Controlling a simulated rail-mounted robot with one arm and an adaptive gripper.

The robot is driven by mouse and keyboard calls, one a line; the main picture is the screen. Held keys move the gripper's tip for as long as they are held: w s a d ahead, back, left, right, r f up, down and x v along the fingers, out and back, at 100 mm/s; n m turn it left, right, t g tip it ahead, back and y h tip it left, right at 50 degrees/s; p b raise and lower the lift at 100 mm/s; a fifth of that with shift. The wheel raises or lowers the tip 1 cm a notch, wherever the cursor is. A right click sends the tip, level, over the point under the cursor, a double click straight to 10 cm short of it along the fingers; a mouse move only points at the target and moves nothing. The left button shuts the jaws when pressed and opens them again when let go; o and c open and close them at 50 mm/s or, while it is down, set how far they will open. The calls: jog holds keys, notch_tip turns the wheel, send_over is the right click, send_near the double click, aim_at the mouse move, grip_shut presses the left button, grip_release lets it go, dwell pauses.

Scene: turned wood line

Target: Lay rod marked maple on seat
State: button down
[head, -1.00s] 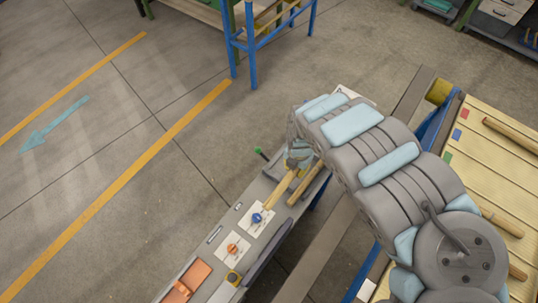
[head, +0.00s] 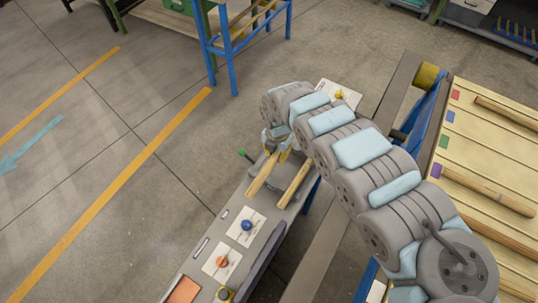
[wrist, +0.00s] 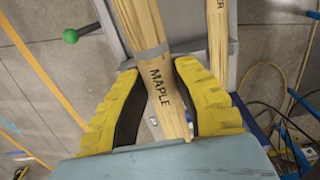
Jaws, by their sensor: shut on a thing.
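The rod marked maple (wrist: 158,75) is pale wood with its black lettering showing between the yellow fingers in the wrist view. My gripper (wrist: 157,72) is shut on it, one finger on each side. In the head view the rod (head: 262,178) sticks out from under my gripper (head: 275,152), over the grey bench. I cannot tell whether it touches the surface below. A second rod (head: 294,186) lies beside it to the right; its lettering ends in "ER" in the wrist view (wrist: 218,50). I cannot pick out the seat with certainty.
The narrow grey bench (head: 205,248) carries white cards with a blue knob (head: 247,225) and an orange knob (head: 222,262). A green-tipped lever (head: 243,153) stands at its left edge. A slatted rack (head: 470,150) with rods and coloured marks is at right.

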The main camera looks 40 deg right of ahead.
jog(key=shift+w+d+f, duration=0.25)
jog(key=shift+w+f, duration=0.05)
jog(key=shift+w, duration=0.4)
jog(key=shift+w+d+f+b, duration=0.4)
jog(key=shift+w+f+b, duration=0.2)
jog(key=shift+w+f, duration=0.45)
jog(key=shift+w+d+f+b, duration=0.5)
jog(key=shift+w+f, duration=0.3)
jog(key=shift+f, duration=0.35)
jog(key=shift+w+d+f+b, duration=0.35)
jog(key=shift+w+f+b, duration=0.3)
jog(key=shift+w+f, duration=0.4)
jog(key=shift+s+f+b, duration=0.2)
jog(key=shift+f+b, duration=0.15)
jog(key=shift+f, duration=1.1)
jog(key=shift+f+b, duration=0.35)
jog(key=shift+f, duration=0.1)
jog(key=c, duration=0.9)
grip_release()
jog(key=shift+c, duration=0.2)
